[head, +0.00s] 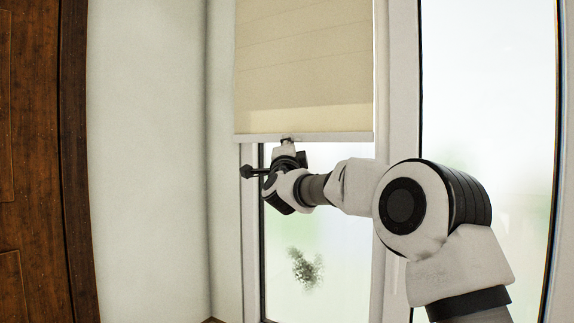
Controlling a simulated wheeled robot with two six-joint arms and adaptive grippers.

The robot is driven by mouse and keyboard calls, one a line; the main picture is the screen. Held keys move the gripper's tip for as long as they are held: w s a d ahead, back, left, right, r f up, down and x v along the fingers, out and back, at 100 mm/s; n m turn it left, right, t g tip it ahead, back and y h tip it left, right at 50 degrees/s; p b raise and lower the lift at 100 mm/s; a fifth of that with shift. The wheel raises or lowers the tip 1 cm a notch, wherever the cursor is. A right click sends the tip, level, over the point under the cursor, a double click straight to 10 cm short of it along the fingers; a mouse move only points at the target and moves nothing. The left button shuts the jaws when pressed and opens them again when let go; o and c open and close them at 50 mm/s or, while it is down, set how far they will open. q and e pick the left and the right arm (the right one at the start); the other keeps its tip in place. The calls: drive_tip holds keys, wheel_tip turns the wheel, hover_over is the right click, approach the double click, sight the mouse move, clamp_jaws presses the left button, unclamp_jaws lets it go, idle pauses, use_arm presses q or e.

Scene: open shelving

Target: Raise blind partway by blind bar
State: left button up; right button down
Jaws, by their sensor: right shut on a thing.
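A beige roller blind (305,70) hangs over the upper part of a narrow window. Its pale blind bar (340,137) runs level along the lower edge. My right gripper (287,141) reaches up from below and is shut on the bar, a little left of the blind's right half. The fingertips are small in the picture and partly hidden by the gripper body. The glass below the bar is uncovered. My left gripper is not in view.
A white window frame post (402,70) stands right of the blind, with a second glass pane (485,90) beyond it. A plain wall (147,150) and a dark wooden panel (30,150) are at the left. A dark green blurred patch (305,268) shows through the lower glass.

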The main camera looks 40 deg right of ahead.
sight(287, 117)
wheel_tip(287, 117, up, 7)
drive_tip(key=p, duration=0.2)
drive_tip(key=shift+f+p, duration=0.15)
drive_tip(key=shift+p, duration=0.2)
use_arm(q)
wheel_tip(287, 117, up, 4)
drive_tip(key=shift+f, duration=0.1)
use_arm(e)
drive_tip(key=c, duration=1.3)
unclamp_jaws()
drive_tip(key=shift+w+f, duration=0.1)
drive_tip(key=v, duration=1.2)
drive_tip(key=shift+f, duration=0.1)
